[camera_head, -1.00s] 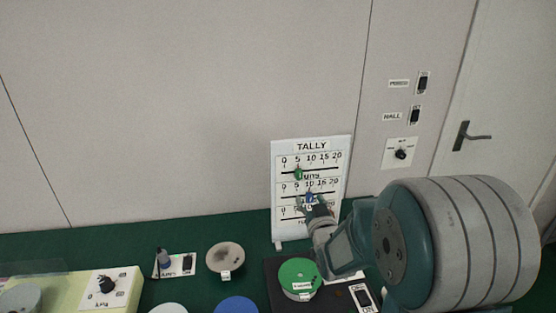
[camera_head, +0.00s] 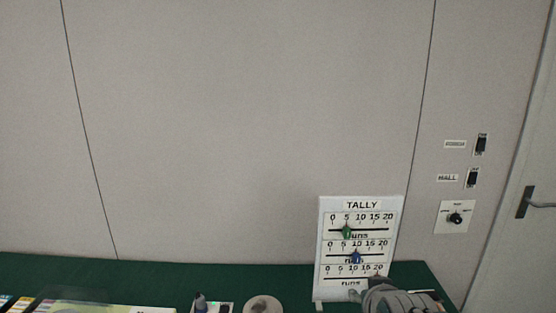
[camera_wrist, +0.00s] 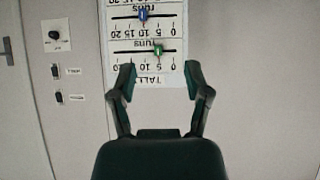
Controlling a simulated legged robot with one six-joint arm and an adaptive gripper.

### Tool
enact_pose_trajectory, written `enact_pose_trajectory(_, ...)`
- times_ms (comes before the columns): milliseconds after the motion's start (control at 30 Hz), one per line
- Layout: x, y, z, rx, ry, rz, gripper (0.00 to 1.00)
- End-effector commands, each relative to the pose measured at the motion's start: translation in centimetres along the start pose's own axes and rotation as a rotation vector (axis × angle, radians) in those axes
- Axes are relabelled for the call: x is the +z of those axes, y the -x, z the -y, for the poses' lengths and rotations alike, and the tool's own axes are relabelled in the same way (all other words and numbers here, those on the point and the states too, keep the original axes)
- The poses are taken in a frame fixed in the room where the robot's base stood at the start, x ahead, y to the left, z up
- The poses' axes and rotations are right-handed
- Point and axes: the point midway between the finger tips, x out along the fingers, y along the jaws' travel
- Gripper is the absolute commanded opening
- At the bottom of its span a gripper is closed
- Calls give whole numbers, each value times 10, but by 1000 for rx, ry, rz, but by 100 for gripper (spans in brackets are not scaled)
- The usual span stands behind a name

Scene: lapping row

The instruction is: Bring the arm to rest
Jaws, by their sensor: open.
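My gripper (camera_wrist: 158,82) shows in the wrist view with its two dark fingers spread apart and nothing between them. Behind the fingers is the white tally board (camera_wrist: 122,72), upside down in that view. In the head view, part of my arm shows at the bottom right, in front of the lower part of the tally board (camera_head: 327,262); the fingers cannot be made out there. The board carries a green slider (camera_head: 347,232) near 5 on the top scale and a blue slider (camera_head: 356,257) near 10 on the middle scale. The lowest scale is partly hidden.
The green table (camera_head: 150,271) runs along the wall. A grey knob (camera_head: 200,303) and a round grey disc (camera_head: 263,305) are at its near edge. Switches (camera_head: 481,144) and a dial (camera_head: 456,217) are on the wall, left of a door with a handle (camera_head: 525,203).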

Motion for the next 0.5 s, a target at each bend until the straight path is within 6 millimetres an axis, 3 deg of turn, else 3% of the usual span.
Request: enact_pose_trajectory(500,71,108,11,-30,5,345,63)
